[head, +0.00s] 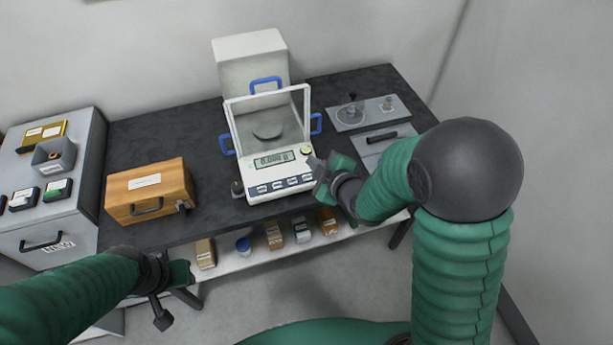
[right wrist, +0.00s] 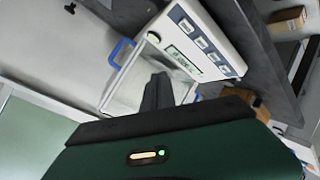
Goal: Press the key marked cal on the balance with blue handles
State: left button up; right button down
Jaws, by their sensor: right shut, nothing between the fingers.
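The balance with blue handles (head: 265,140) stands on the dark table, with a glass draft shield and a round pan inside. Its lit display (head: 274,159) shows digits too small to read surely. Several keys (head: 278,186) run along its front panel; their labels are too small to read. The same keys (right wrist: 207,48) show in the right wrist view. My right gripper (head: 317,165) is shut and empty, by the balance's right front corner; whether it touches is unclear. My left gripper (head: 172,293) hangs low in front of the table, away from the balance; its jaws are unclear.
A wooden case (head: 148,190) stands left of the balance. A grey cabinet (head: 45,215) is farther left. A grey tray (head: 368,113) with small items lies to the right. Boxes and jars stand on the lower shelf (head: 225,262).

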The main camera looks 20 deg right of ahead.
aim_at(310, 175)
jog(key=f+b, duration=0.2)
jog(key=w+f+b, duration=0.1)
jog(key=f+b, duration=0.1)
jog(key=f, duration=0.1)
jog(key=w+f+b, duration=0.1)
jog(key=f+b, duration=0.1)
jog(key=f, duration=0.1)
jog(key=shift+w+a+f+b, duration=0.1)
jog(key=shift+w+f+b, duration=0.15)
jog(key=shift+b, duration=0.1)
jog(key=shift+r, duration=0.1)
jog(key=shift+a+r, duration=0.1)
dwell(1.3)
jog(key=shift+w+f+b, duration=0.1)
jog(key=shift+f+b, duration=0.25)
jog(key=shift+f, duration=0.05)
jog(key=shift+f+b, duration=0.4)
dwell(0.5)
jog(key=shift+r, duration=0.2)
jog(key=shift+s+r+p, duration=0.2)
jog(key=shift+r+p, duration=0.4)
jog(key=shift+r, duration=0.05)
